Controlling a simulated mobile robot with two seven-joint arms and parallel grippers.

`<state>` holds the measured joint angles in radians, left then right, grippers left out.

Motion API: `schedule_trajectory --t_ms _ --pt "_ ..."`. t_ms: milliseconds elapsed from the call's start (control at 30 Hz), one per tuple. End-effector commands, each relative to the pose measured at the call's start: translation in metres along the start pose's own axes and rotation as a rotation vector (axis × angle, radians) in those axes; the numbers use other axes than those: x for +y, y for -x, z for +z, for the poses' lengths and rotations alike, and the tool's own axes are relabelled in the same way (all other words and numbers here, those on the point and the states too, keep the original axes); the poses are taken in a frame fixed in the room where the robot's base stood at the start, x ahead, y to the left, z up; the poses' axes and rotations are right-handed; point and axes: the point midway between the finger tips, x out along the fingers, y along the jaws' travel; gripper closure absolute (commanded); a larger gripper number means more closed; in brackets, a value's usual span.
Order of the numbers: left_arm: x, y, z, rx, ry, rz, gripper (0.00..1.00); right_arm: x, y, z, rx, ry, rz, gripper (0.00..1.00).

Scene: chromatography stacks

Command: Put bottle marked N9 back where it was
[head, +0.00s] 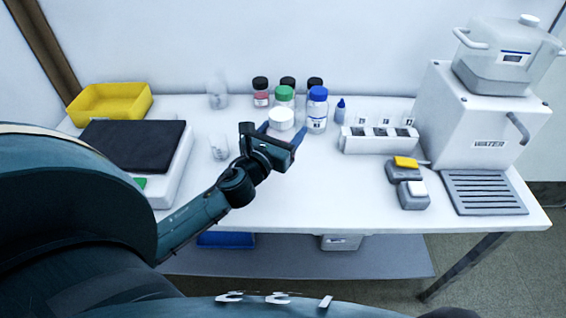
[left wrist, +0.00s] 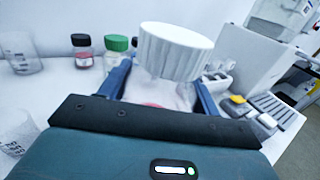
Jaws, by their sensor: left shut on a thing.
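A bottle with a ribbed white cap (head: 281,115) is between the blue fingers of my left gripper (head: 281,130). In the left wrist view the white cap (left wrist: 174,50) is tilted and close to the camera, above a clear body with something reddish low in it. My left gripper (left wrist: 163,88) is shut on this bottle. Its label is hidden, so I cannot read whether it says N9. I cannot tell whether its base touches the table. A green-capped bottle (head: 284,95) stands just behind it, and a blue-capped bottle (head: 317,112) stands to its right. My right gripper is not in view.
Several black-capped bottles (head: 261,92) stand behind. A white rack (head: 372,146), a small dropper bottle (head: 340,111) and a water dispenser (head: 490,125) are right. A yellow tray (head: 110,102), black-topped device (head: 135,145) and clear beakers (head: 218,93) are left. The front middle is free.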

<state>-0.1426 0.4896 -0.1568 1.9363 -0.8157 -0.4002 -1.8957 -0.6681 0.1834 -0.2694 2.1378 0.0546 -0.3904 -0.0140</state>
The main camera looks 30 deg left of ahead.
Motion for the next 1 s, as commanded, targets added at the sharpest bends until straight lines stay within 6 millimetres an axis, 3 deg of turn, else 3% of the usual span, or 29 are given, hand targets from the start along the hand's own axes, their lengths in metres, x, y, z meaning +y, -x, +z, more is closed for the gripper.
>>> schedule_trajectory --t_ms 33,100,500,967,1000 --pt "0.000 0.000 -0.015 0.000 0.005 0.002 0.69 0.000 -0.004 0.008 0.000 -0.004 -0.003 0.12" --pt "0.000 0.000 -0.026 -0.001 0.004 0.002 0.69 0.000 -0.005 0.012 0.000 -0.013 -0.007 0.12" --pt "-0.001 -0.001 -0.072 -0.001 0.003 0.001 0.69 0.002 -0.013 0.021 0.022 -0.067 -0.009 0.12" --pt "-0.001 -0.001 -0.079 -0.002 0.001 -0.002 0.69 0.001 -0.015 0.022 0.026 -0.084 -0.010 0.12" --pt "-0.001 -0.001 -0.078 0.000 0.001 -0.001 0.34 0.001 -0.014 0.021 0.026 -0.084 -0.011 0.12"
